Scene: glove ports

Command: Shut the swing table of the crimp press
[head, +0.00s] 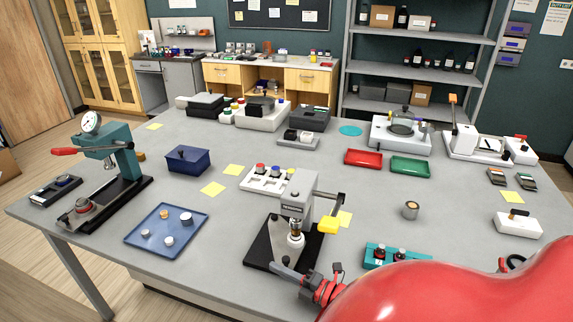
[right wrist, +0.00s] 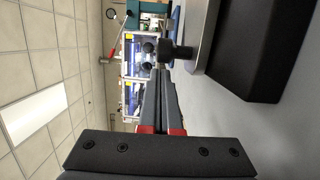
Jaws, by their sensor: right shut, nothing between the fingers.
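A grey press (head: 297,194) with a black base (head: 262,246) and a yellow-ended lever (head: 328,226) stands near the table's front edge in the head view; I take it as the crimp press. A pale round piece (head: 296,243) sits under its head; I cannot tell how far the swing table is swung. My right gripper (head: 277,267) is shut and empty, low at the front of the black base. In the right wrist view its fingers (right wrist: 159,78) lie together, close to a dark knob (right wrist: 176,51) beside a black block (right wrist: 247,50). Contact is unclear. My left gripper is out of view.
A teal press (head: 122,160) with a gauge stands at the left. A blue tray (head: 148,232) lies between the presses. A white button rack (head: 259,183) stands behind the grey press. A teal rack (head: 374,256) and a small cup (head: 411,210) are to its right.

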